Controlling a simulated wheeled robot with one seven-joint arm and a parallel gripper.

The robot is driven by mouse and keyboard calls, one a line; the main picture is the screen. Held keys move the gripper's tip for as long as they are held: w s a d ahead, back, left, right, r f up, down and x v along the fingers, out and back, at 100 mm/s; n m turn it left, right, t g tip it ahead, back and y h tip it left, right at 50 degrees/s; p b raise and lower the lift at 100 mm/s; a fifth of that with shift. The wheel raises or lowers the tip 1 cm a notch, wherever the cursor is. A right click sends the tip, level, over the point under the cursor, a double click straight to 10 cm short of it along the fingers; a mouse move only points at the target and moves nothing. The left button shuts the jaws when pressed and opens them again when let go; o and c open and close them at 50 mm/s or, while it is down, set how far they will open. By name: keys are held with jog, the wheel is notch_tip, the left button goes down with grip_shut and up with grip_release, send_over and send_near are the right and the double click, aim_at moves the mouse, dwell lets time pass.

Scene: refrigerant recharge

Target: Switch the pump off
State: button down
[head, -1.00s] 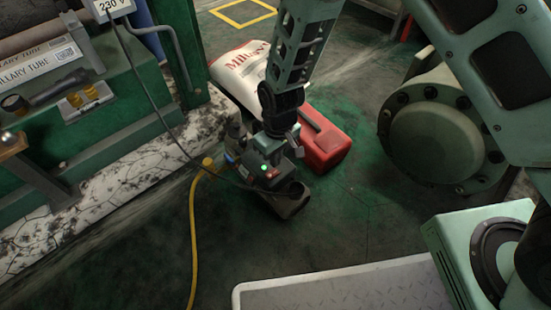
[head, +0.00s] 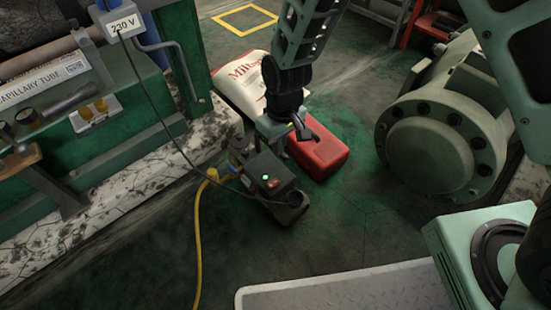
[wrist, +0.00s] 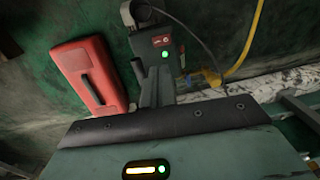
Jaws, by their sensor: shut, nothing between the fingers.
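The pump (head: 283,200) is a dark box-shaped unit on the floor. Its top panel has a lit green lamp (head: 265,177) and a small red switch (head: 273,184). In the wrist view the pump (wrist: 143,45) lies just beyond the fingertips, with the green lamp (wrist: 165,54) lit and the red switch (wrist: 162,40) above it. My gripper (head: 262,140) is shut and empty, at the pump's far side in the head view. Its fingers (wrist: 159,78) point toward the panel in the wrist view. I cannot tell whether they touch the pump.
A red canister (head: 318,152) lies beside the pump, with a white sack (head: 243,83) behind. A black cable runs from the 230 V box (head: 122,24) to the pump. A yellow hose (head: 196,240) crosses the floor. A large green flanged cylinder (head: 430,150) stands right.

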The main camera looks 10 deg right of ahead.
aim_at(271, 185)
jog(key=shift+a+f+b, duration=0.1)
jog(key=shift+f+b, duration=0.15)
jog(key=shift+b, duration=0.6)
jog(key=shift+a+r+y, duration=0.1)
jog(key=shift+r+y, duration=0.2)
jog(key=f+b, duration=0.3)
jog(key=f, duration=0.1)
jog(key=a+f+b, duration=0.1)
jog(key=f+b, duration=0.2)
jog(key=f, duration=0.2)
jog(key=s+f+b, duration=0.1)
jog(key=f+b, duration=0.3)
jog(key=shift+s+a+f, duration=0.1)
jog(key=shift+a+f, duration=0.2)
jog(key=shift+f, duration=0.1)
jog(key=shift+p, duration=0.3)
